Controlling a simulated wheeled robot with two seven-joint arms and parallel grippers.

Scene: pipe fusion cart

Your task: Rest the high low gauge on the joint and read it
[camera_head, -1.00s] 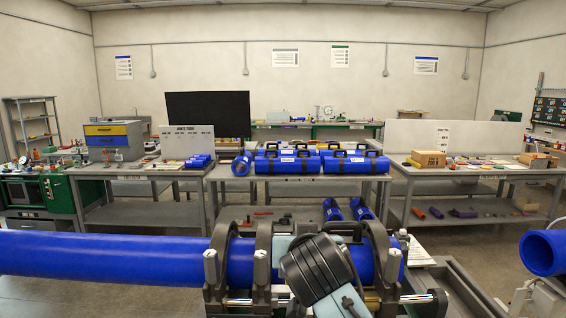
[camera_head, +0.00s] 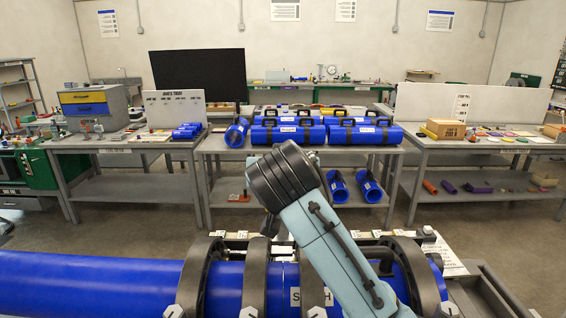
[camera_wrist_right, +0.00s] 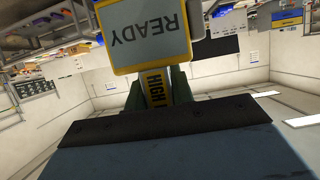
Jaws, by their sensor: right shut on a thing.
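The high low gauge (camera_wrist_right: 150,35) shows in the right wrist view, with a grey screen reading "READY" in a yellow frame and a yellow neck marked "HIGH". My right gripper (camera_wrist_right: 163,88) is shut on this neck, its dark green fingers on either side. In the head view my right arm rises over the clamped pipe and hides the gripper and gauge. The blue pipe (camera_head: 90,285) runs through the dark clamp rings (camera_head: 254,285). A partly covered white label is on the pipe. My arm covers part of the pipe between the rings. My left gripper is out of view.
A grey table (camera_head: 215,145) behind holds several blue pipe pieces with black handles. Two blue pipes (camera_head: 338,187) lie on its lower shelf. Side benches (camera_head: 125,141) carry small items. A cart tray (camera_head: 490,290) lies right of the clamps. Open floor separates clamps and tables.

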